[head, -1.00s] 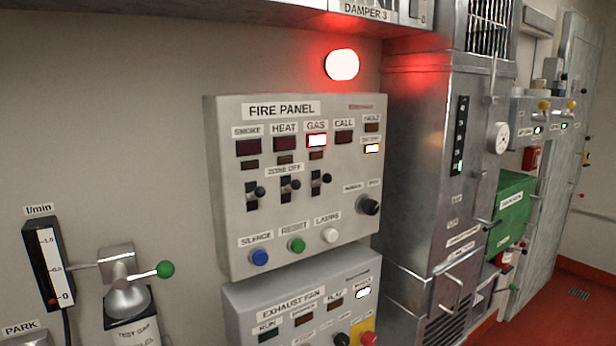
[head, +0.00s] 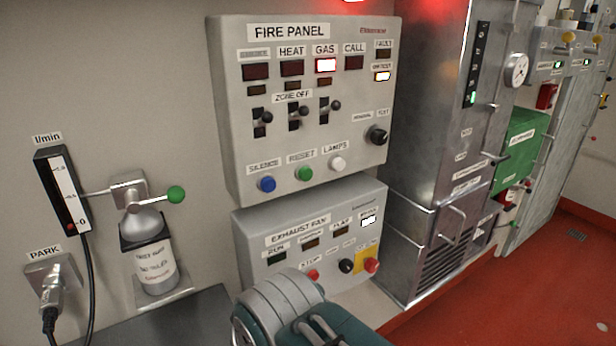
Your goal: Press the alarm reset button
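The fire panel (head: 350,155) hangs on the wall in the middle of the head view. Its green button labelled RESET (head: 304,174) sits in the bottom row, between the blue SILENCE button (head: 267,184) and the white LAMPS button (head: 338,163). The GAS lamp (head: 326,65) is lit red-white, and a yellowish lamp (head: 383,76) is lit at the right. Part of my arm shows at the bottom centre, below the exhaust fan panel. My gripper's fingers are not visible, and nothing covers the RESET button.
The exhaust fan panel (head: 322,233) sits just below, with a red button (head: 371,265) on a yellow plate. At left are a gas valve with a green knob (head: 176,194), a bottle (head: 153,262) and a PARK socket (head: 55,283). A metal cabinet (head: 428,130) stands right. Red floor is open at lower right.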

